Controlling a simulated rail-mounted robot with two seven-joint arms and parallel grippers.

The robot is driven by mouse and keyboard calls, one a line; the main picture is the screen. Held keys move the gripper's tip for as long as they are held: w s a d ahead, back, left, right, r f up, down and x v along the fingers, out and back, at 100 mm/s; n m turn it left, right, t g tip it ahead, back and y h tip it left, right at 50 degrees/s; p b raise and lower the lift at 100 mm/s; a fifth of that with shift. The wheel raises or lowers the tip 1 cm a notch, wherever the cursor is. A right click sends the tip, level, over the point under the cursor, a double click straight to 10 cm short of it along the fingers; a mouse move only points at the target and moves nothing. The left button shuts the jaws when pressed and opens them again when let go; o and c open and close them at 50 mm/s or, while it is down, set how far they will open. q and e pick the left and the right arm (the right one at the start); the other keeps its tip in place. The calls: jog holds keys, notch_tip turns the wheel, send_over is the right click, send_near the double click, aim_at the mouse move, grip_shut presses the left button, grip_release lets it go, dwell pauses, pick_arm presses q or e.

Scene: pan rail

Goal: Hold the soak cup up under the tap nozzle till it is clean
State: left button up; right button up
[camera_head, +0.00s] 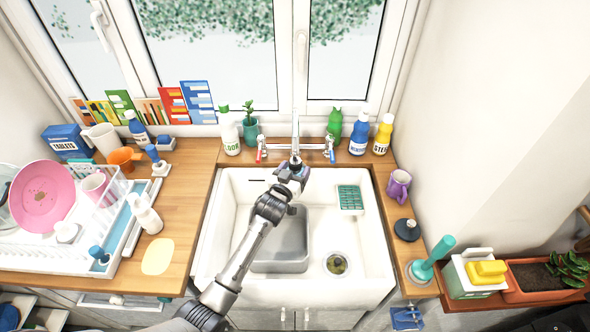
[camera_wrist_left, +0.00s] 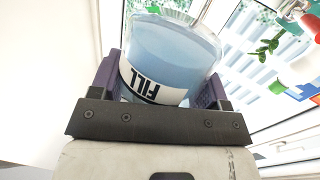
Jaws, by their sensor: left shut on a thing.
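My left gripper (camera_head: 293,170) is at the back of the sink, right by the tap nozzle (camera_head: 295,145). In the left wrist view it is shut on a clear cup (camera_wrist_left: 172,55) with a white band reading "FILL", upside down in that view, and pale blue inside. I take this to be the soak cup. Its sides are between the purple finger pads. In the head view the gripper mostly hides the cup, so I cannot tell whether water is running into it or how clean it is. My right gripper is not in view.
The white sink (camera_head: 225,235) holds a grey basin (camera_head: 283,245), a drain (camera_head: 336,264) and a green sponge-like block (camera_head: 350,198). Bottles and a plant pot (camera_head: 251,133) line the back ledge. A dish rack (camera_head: 125,245) stands left; a purple mug (camera_head: 398,184) stands right.

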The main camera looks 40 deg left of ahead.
pick_arm(q)
jog(key=shift+f+b, duration=1.05)
jog(key=shift+f, duration=0.75)
jog(key=shift+s+r, duration=0.1)
